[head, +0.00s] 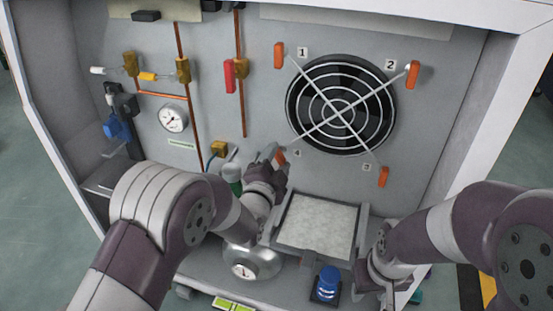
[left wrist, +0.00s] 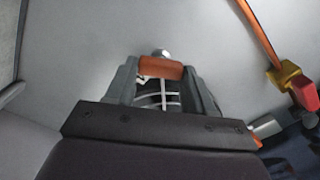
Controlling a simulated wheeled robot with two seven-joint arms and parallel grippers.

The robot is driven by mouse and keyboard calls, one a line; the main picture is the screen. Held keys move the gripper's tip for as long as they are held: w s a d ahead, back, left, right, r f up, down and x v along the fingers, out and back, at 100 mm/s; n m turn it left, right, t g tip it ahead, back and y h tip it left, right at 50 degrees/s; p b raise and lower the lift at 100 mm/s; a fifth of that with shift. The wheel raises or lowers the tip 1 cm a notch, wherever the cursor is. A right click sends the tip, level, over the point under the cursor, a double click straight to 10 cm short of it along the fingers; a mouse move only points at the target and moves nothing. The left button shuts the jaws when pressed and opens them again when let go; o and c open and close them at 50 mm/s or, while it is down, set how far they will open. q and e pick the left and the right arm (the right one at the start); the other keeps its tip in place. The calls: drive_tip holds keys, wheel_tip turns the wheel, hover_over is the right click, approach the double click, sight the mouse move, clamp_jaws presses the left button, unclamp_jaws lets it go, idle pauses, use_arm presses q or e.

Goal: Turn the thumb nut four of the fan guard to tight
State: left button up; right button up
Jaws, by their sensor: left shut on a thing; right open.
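The fan guard (head: 340,104) is a set of pale wire rings and crossed arms over a round black fan on the grey panel. Thumb nut four (head: 281,157) is orange, at the guard's lower-left corner by the label 4, and mostly hidden by my left gripper (head: 273,154). In the left wrist view the orange nut (left wrist: 160,69) lies crosswise between the two fingers, which are shut on it. Orange thumb nuts one (head: 279,55), two (head: 413,75) and three (head: 383,176) stand upright at the other corners. My right gripper (head: 372,268) is open, low at the right.
A tray with a pale filter pad (head: 318,226) sits below the fan, between my arms. A blue-capped part (head: 328,283) stands in front of it. A round gauge (head: 173,118), copper pipes (head: 182,60) and a red-handled valve (head: 229,76) are on the left panel.

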use_arm(q)
drive_tip(key=m, duration=0.5)
drive_tip(key=shift+f+m+p, duration=0.15)
drive_tip(key=shift+m+p, duration=0.2)
drive_tip(key=shift+m, duration=0.05)
idle(0.4)
drive_tip(key=o, duration=1)
drive_tip(key=shift+o, duration=0.2)
drive_tip(key=shift+s, duration=0.1)
drive_tip(key=p+v, duration=0.3)
drive_tip(key=v, duration=0.9)
drive_tip(key=shift+s, duration=0.3)
